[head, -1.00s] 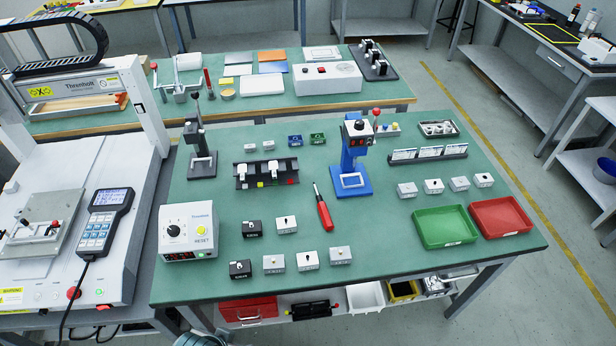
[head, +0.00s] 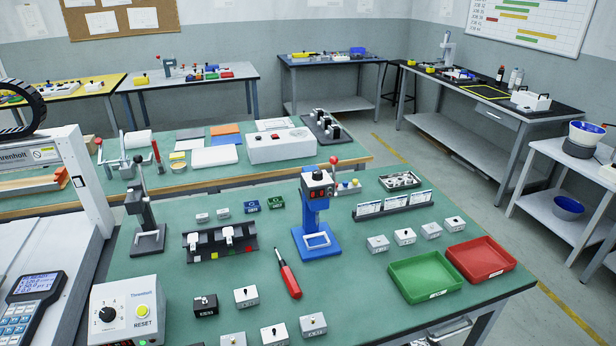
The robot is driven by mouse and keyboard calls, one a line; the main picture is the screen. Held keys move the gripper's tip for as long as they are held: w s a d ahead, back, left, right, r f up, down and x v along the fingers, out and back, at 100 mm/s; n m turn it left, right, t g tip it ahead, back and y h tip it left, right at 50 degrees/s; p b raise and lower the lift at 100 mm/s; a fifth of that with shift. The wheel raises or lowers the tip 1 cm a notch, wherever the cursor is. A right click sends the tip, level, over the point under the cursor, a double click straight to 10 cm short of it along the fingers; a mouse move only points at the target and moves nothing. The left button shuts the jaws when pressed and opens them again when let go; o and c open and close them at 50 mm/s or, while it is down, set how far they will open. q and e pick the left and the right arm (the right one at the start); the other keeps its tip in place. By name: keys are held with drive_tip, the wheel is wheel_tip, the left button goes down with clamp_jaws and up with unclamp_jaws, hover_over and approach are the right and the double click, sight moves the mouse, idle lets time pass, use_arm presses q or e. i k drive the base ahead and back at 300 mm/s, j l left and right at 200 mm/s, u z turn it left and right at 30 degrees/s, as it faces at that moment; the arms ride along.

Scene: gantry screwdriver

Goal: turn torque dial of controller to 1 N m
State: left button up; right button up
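The controller (head: 127,312) is a white box at the near left corner of the green table. Neither of my grippers shows in the head view.
A red-handled screwdriver (head: 288,275) lies mid-table beside a blue press stand (head: 314,225). Small labelled boxes (head: 246,297) stand right of the controller. Green (head: 425,279) and red (head: 480,262) trays are at the right. A gantry machine (head: 60,190) stands at the left.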

sight(108, 314)
drive_tip(key=u, duration=1.25)
drive_tip(key=l+z, duration=0.1)
drive_tip(key=k+l, duration=0.05)
drive_tip(key=l, duration=0.05)
